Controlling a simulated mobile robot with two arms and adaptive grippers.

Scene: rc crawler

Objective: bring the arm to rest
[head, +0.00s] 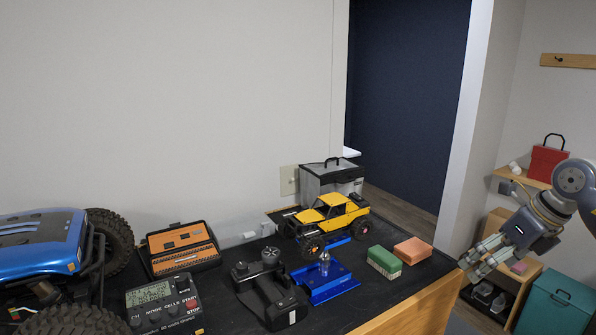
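My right gripper (472,266) hangs at the right, just beyond the right edge of the black-topped bench. It points down and to the left. Its fingers look spread apart, with nothing seen between them. My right arm comes in from the right edge of the picture. My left gripper is not in view.
On the bench lie an orange block (413,250), a green block (384,262), a blue stand (325,283), a yellow crawler (327,219), a black transmitter (270,290), a charger (163,304) and an orange-lidded case (181,246). A large blue crawler (40,243) fills the left. A shelf holds a red box (547,163); a teal bin (556,302) stands below.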

